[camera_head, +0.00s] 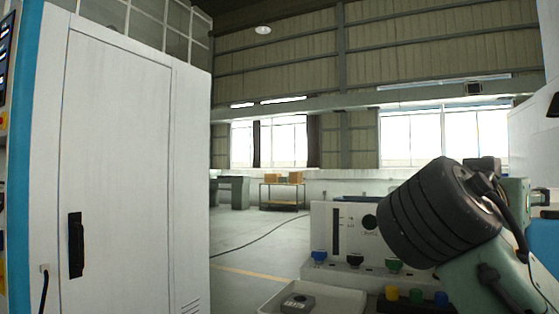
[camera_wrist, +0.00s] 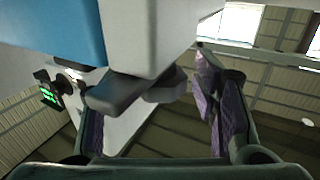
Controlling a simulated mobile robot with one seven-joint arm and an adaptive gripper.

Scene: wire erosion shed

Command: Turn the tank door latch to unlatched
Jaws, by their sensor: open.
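In the wrist view, a dark grey lever (camera_wrist: 118,94), which looks like the tank door latch, sticks out below a white and blue machine body (camera_wrist: 145,35). Its rounded hub is partly behind the lever. My gripper (camera_wrist: 152,98) is open, with purple-grey pads on its two fingers. The lever lies between the fingers in the picture, nearer the left one, and partly covers that finger. I cannot tell whether they touch. The right finger stands clear of the lever. In the head view the latch and my gripper do not show.
A white cabinet (camera_head: 120,160) with a black handle (camera_head: 76,245) stands at the left. A panel with coloured knobs (camera_head: 345,235) and a light tray (camera_head: 335,302) are in front. A cart (camera_head: 280,195) with boxes stands far back. The floor (camera_head: 245,240) between is mostly clear.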

